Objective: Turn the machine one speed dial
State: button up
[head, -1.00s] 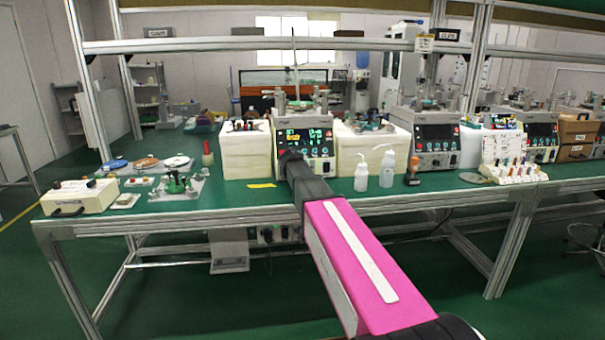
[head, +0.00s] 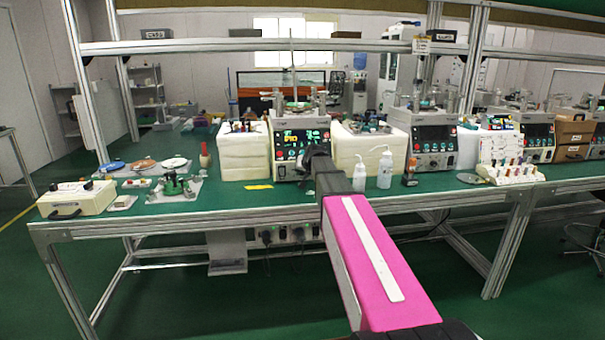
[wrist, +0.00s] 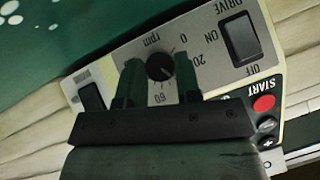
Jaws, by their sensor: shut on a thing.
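The black round speed dial (wrist: 160,67) shows in the wrist view on a grey panel marked rpm with a printed scale, seen upside down. Its white pointer mark is small. My gripper (wrist: 159,76) has one finger on each side of the dial and is shut on it. In the head view, machine one (head: 286,140) is a grey box with a lit display on the bench. My gripper (head: 318,156) is at the right part of its front and hides the dial there.
In the wrist view a DRIVE rocker switch (wrist: 240,38) and a red START button (wrist: 264,103) lie close to the dial. White blocks (head: 244,155) flank the machine. Two wash bottles (head: 385,168) stand just right of my arm on the green bench (head: 300,205).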

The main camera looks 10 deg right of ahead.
jog(key=shift+d+m+y, duration=0.15)
jog(key=shift+m+y, duration=0.15)
jog(key=shift+y, duration=0.1)
dwell(0.3)
jog(key=o, duration=0.6)
jog(key=v, duration=1)
jog(key=shift+s+r, duration=0.25)
jog(key=shift+s, duration=0.05)
jog(key=shift+s, duration=0.1)
